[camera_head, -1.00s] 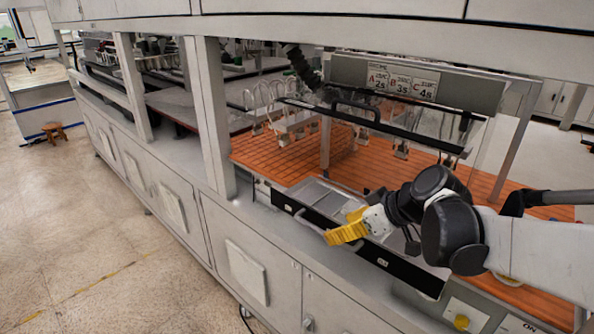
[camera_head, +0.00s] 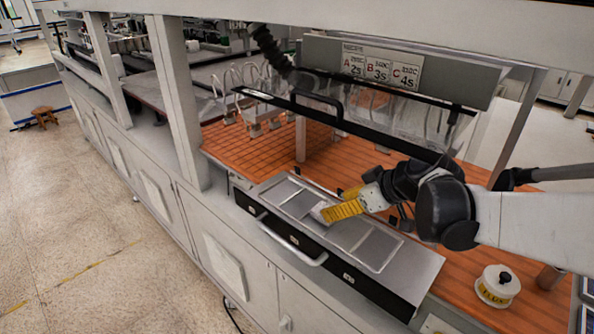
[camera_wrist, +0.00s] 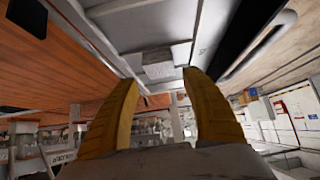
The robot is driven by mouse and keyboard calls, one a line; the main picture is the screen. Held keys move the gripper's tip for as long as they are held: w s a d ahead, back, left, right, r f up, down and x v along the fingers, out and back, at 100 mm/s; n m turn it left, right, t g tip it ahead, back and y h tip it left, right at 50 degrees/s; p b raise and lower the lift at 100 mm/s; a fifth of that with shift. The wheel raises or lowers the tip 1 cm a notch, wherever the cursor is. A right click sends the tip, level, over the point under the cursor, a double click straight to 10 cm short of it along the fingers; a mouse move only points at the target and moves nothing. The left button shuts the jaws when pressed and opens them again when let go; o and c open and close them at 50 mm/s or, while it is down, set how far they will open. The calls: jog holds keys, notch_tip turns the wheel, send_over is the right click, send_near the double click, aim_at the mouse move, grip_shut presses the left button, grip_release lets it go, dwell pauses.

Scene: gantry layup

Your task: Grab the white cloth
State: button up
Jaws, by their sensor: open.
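A small whitish patch that looks like the white cloth (camera_head: 319,211) lies on the metal-topped tray (camera_head: 415,277), right by my fingertips. In the wrist view it shows as a pale, slightly crumpled piece (camera_wrist: 157,62) on the grey metal, just beyond and between the finger ends. My gripper (camera_head: 331,205) has yellow fingers and reaches in from the right over the tray. In the wrist view its fingers (camera_wrist: 160,80) stand apart with nothing held between them. Part of the cloth is hidden by the near finger in the head view.
The tray has a black front with a bar handle (camera_head: 291,245). A clear hood with a black frame (camera_head: 375,130) stands just behind my gripper. A white flux pot (camera_head: 497,287) sits to the right on the orange surface (camera_head: 300,160). A post (camera_head: 176,105) stands to the left.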

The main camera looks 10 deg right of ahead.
jog(key=b+x, duration=0.1)
jog(key=x, duration=0.5)
jog(key=shift+s, duration=0.1)
jog(key=shift+c, duration=0.5)
jog(key=c, duration=0.6)
jog(key=shift+d+r, duration=0.1)
